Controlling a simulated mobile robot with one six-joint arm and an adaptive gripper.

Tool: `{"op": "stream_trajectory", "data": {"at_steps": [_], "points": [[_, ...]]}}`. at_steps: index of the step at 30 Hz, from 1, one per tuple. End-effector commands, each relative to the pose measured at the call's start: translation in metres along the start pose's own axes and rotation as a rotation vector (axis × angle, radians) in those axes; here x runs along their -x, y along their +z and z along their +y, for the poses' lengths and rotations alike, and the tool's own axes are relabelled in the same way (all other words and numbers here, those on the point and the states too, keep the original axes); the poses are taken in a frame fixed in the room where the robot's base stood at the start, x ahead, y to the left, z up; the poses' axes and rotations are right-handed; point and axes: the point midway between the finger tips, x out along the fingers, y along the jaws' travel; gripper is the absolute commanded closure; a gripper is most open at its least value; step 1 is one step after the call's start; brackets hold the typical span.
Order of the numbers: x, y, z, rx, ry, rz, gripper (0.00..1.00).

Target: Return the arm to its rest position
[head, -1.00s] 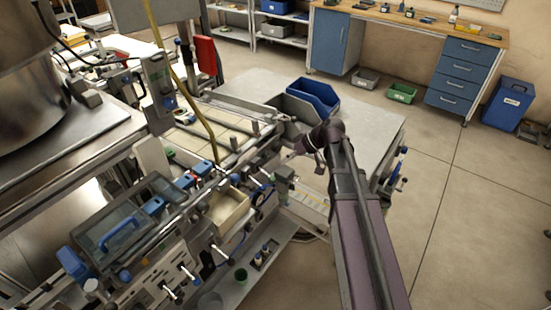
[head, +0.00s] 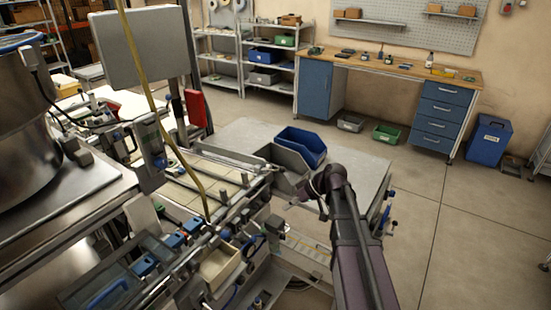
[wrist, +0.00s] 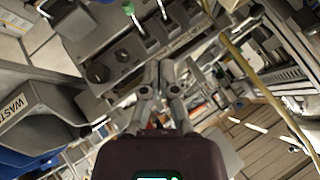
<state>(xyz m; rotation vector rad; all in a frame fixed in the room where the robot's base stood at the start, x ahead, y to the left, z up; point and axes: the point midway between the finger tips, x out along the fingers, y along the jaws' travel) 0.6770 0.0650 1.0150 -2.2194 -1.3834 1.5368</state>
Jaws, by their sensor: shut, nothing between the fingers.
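My arm reaches forward from the bottom of the head view, and its dark wrist (head: 335,180) is bent over the near side of the grey table. My gripper (wrist: 167,68) shows in the wrist view with its fingers together and empty. In that view the fingers overlap a grey machine block (wrist: 130,50) with knobs and levers; whether they touch it I cannot tell. In the head view the gripper is small and partly hidden beside the wrist.
A blue bin (head: 303,146) stands on the grey table (head: 352,172) just behind my wrist. The machine's rails and a yellow hose (head: 160,110) crowd the left. A workbench (head: 400,68) stands at the back. Open floor (head: 465,215) lies to the right.

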Motion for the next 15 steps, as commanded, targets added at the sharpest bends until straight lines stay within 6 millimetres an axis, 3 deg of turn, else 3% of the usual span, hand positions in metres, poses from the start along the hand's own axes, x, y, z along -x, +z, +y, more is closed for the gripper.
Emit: {"op": "stream_trajectory", "data": {"at_steps": [8,15], "points": [[-0.004,0.017,-0.004,-0.055,0.048,-0.049,1.00],[-0.010,0.067,-0.011,-0.228,0.225,-0.184,1.00]]}}
